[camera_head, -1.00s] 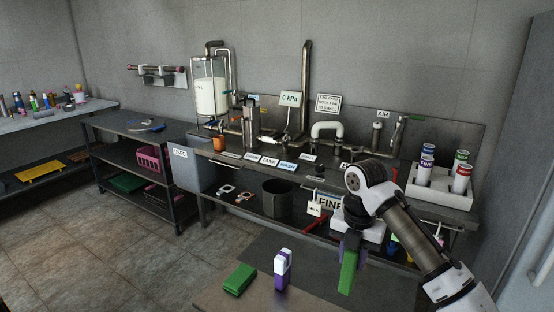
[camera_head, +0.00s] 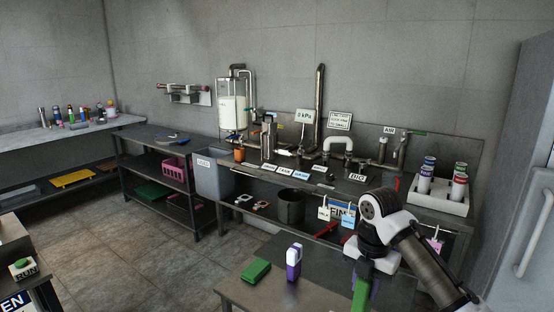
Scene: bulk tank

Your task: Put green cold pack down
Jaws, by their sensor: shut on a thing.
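A green cold pack (camera_head: 360,295) hangs upright from my gripper (camera_head: 361,281) at the lower right of the head view. My gripper is shut on its upper end, and the pack's lower end runs out of the picture. A second green block (camera_head: 256,271), of similar colour, lies flat on the near table (camera_head: 238,291), to the left of a white and purple bottle-like item (camera_head: 293,263). The held pack is to the right of both. I cannot tell how far it is above the table.
A workbench (camera_head: 350,189) with a tank, pipes and signs stands behind. A white rack (camera_head: 439,195) with several coloured cylinders is at its right end. A dark bin (camera_head: 290,207) sits on the lower shelf. A grey door (camera_head: 520,180) is at far right. Floor is open at left.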

